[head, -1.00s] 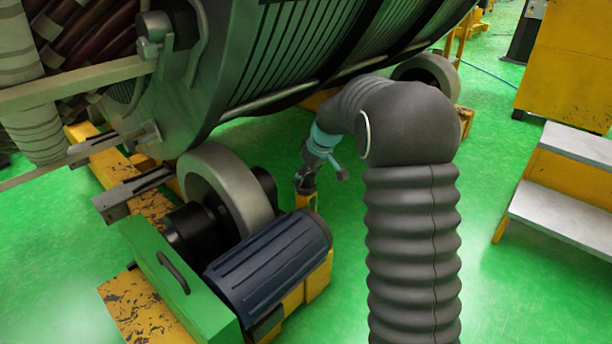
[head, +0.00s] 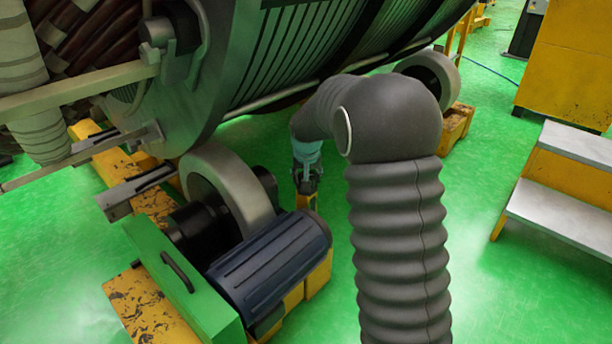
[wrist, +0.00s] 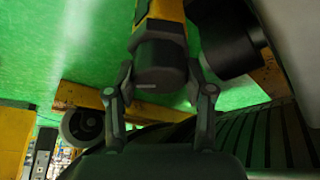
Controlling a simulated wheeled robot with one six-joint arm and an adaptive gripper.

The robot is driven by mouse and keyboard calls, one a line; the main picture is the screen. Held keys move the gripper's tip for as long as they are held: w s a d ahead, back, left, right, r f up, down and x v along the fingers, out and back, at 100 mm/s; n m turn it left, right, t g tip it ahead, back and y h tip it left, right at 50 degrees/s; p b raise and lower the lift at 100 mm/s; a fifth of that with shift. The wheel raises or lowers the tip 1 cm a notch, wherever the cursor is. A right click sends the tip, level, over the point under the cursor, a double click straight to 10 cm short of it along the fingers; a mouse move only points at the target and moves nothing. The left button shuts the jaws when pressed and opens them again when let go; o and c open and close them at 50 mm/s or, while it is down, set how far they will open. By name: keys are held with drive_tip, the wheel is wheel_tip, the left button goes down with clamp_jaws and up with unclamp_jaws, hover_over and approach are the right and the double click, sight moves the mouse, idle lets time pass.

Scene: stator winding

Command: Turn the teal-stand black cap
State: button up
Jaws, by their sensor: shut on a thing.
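A dark black cap (wrist: 160,62) fills the space between the two fingers of my gripper (wrist: 159,72) in the wrist view. The fingers are shut on its sides. The cap sits on the end of a yellow post (wrist: 162,10); no teal stand shows. In the head view my gripper (head: 307,187) is low, pointing down beside the blue motor, over the top of a yellow post (head: 307,202). The cap itself is mostly hidden by the gripper there.
The ribbed blue motor (head: 270,265) and a large grey roller (head: 228,185) stand close on the left. Yellow steps (head: 570,185) are at the right. Green floor (head: 490,285) is clear between.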

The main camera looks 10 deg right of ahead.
drive_tip(key=m, duration=0.1)
drive_tip(key=m+h+b, duration=0.1)
drive_tip(key=m+b, duration=0.1)
drive_tip(key=shift+a+f+m+g, duration=0.1)
drive_tip(key=shift+f+m+g, duration=0.2)
drive_tip(key=shift+g, duration=0.1)
drive_tip(key=m+h+b, duration=0.1)
drive_tip(key=m, duration=0.1)
drive_tip(key=shift+r+m+g, duration=0.1)
drive_tip(key=shift+m+g, duration=0.2)
drive_tip(key=shift+m, duration=0.1)
drive_tip(key=m, duration=0.2)
drive_tip(key=shift+m+g+h+b, duration=0.3)
drive_tip(key=shift+g+h, duration=0.1)
drive_tip(key=shift+s+r+m+g+h, duration=0.1)
drive_tip(key=shift+m+g+h, duration=0.35)
drive_tip(key=shift+m, duration=1.25)
drive_tip(key=shift+g, duration=0.25)
drive_tip(key=o, duration=1.2)
drive_tip(key=shift+d, duration=0.25)
drive_tip(key=shift+c, duration=0.2)
drive_tip(key=shift+a, duration=0.1)
drive_tip(key=shift+r, duration=0.2)
